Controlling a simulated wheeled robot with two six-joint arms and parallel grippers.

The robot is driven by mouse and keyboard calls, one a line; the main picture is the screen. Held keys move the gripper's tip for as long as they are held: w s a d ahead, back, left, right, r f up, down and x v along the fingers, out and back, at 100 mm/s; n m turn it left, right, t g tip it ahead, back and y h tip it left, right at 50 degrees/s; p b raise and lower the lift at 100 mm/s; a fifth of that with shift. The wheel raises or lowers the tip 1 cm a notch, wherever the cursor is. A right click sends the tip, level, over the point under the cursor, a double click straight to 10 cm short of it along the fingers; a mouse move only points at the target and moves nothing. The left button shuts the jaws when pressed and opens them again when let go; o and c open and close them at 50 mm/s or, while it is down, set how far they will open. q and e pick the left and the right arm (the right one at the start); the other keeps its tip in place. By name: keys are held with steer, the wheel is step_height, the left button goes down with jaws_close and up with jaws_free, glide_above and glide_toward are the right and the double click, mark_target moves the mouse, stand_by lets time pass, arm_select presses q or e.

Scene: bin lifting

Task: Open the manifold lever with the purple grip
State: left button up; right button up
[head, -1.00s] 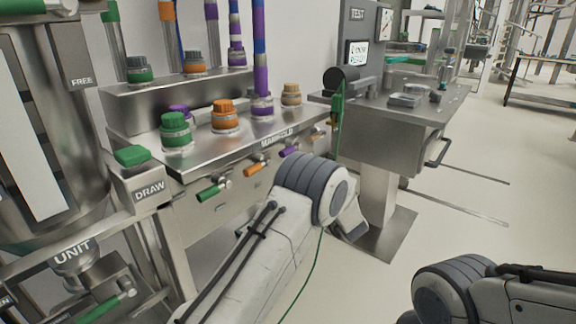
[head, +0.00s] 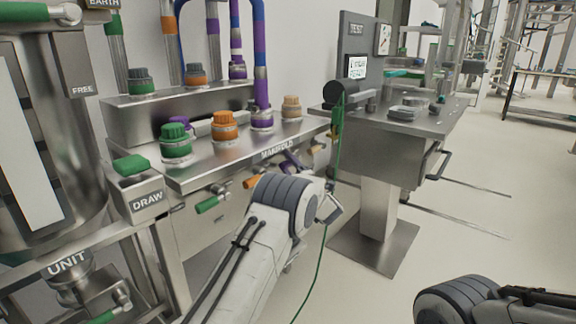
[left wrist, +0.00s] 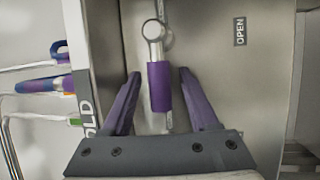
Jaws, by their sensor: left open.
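The manifold (head: 215,153) is a steel bench at the left of the head view, with a row of levers on its front. The lever with the purple grip (left wrist: 159,88) shows in the left wrist view, hanging from a round metal pivot. My left gripper (left wrist: 160,72) is open, with one purple finger on each side of the grip and visible gaps between. In the head view the purple lever area (head: 291,161) is small and partly crowded by my left wrist. My right arm is at the lower right, its gripper out of frame.
An OPEN label (left wrist: 239,31) is on the panel right of the lever. Orange (head: 252,182) and green (head: 208,205) grips are left of my wrist. A green cable (head: 325,245) hangs close by. A test bench (head: 390,150) stands right, with clear floor before it.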

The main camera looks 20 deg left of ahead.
arm_select(q)
jaws_close()
steer(key=shift+d+f, duration=0.1)
stand_by(1.2)
